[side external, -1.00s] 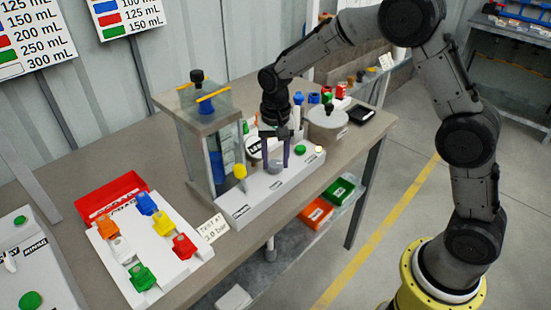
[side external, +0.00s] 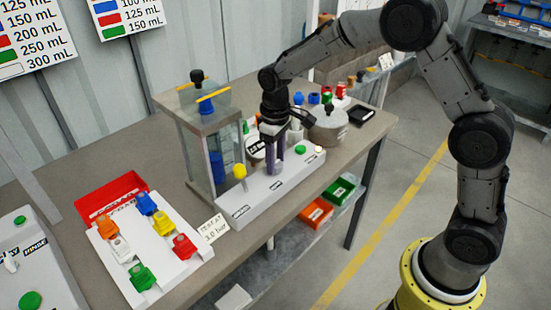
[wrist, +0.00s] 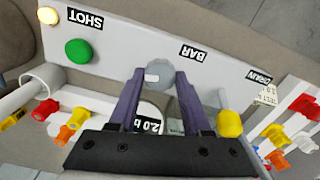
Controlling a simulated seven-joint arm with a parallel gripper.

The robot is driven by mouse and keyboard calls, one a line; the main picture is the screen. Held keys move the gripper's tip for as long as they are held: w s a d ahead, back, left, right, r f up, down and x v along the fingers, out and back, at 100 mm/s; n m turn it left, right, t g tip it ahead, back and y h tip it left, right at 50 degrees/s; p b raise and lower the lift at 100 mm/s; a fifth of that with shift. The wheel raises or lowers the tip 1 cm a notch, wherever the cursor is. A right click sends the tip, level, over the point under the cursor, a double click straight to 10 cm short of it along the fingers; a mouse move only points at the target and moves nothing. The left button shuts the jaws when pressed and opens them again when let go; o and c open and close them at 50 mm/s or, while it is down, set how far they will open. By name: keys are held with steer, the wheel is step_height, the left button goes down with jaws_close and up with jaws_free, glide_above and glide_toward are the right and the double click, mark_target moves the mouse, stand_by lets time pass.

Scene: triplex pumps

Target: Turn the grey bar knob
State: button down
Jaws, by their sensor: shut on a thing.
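The grey bar knob (wrist: 160,72) is a round grey knob with a light patch, on the sloped white panel by the BAR label (wrist: 193,53) in the wrist view. My gripper (wrist: 161,82) has its two purple fingers shut on the knob, one on each side. In the side view my gripper (side external: 274,163) points down at the panel (side external: 262,195), and its fingers hide most of the knob. A readout (wrist: 148,124) partly seen behind the fingers starts with "2.0 b".
A green button (side external: 300,150) and a yellow knob (side external: 239,171) flank the gripper. A clear tank (side external: 202,145) stands behind the panel to the left. A grey lidded pot (side external: 328,127) stands to the right. A tray of coloured parts (side external: 132,253) lies front left.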

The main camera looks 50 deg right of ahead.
mark_target(276, 163)
steer(key=n, duration=0.7)
steer(key=shift+r, duration=0.15)
steer(key=n, duration=0.4)
steer(key=shift+n, duration=2.1)
steer(key=shift+c, duration=1.7)
jaws_free()
step_height(276, 163, up, 14)
